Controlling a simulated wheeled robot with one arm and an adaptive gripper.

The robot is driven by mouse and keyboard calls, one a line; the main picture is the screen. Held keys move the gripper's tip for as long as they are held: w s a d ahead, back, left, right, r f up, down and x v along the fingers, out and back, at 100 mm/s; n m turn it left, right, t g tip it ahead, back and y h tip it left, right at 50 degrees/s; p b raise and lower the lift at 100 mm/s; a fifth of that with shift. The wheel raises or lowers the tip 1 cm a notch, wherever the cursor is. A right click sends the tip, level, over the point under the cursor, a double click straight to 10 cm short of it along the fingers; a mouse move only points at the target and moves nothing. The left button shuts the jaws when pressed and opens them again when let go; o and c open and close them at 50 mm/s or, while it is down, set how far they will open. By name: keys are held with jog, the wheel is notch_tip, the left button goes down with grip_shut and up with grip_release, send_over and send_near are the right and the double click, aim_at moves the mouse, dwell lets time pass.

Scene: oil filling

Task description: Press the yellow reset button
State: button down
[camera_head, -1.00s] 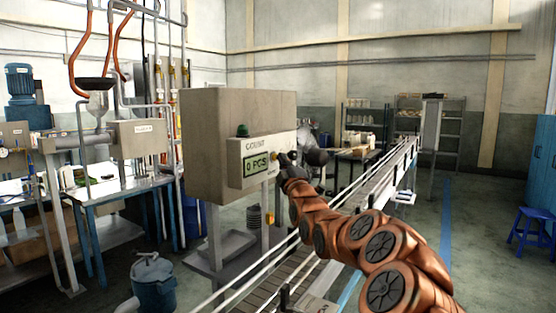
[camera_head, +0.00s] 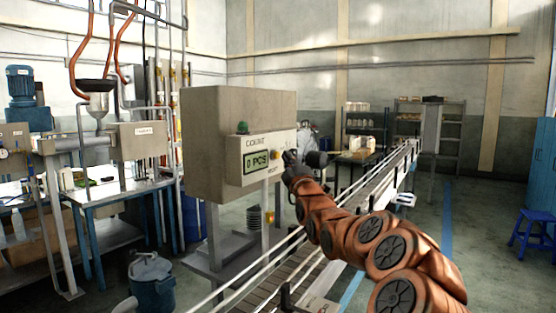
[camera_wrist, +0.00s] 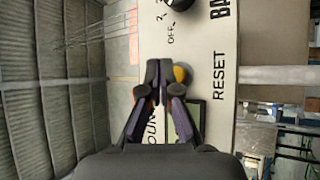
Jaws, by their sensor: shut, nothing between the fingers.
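The yellow reset button (camera_head: 275,155) sits on the front panel of the beige counter box (camera_head: 230,140), to the right of the display (camera_head: 256,161), which reads 0 PCS. In the wrist view the yellow button (camera_wrist: 181,73) shows just right of my fingertips, partly hidden by a finger, with the word RESET printed further right. My gripper (camera_head: 290,157) is just right of the button in the head view, with a small gap showing. In the wrist view my gripper (camera_wrist: 158,68) has its fingertips together with nothing between them. I cannot tell exactly how far the tips are from the panel.
A black knob (camera_wrist: 179,4) is on the panel near the OFF label. The conveyor (camera_head: 375,185) runs below my arm. A blue stool (camera_head: 534,230) stands at the right, with open floor before it.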

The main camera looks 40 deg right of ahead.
jog(key=s+b, duration=0.1)
jog(key=s+d+b, duration=0.1)
jog(key=s, duration=0.1)
jog(key=s+b, duration=0.1)
jog(key=shift+s+d, duration=0.25)
jog(key=shift+s, duration=0.1)
dwell(0.3)
jog(key=shift+a, duration=0.15)
dwell(0.7)
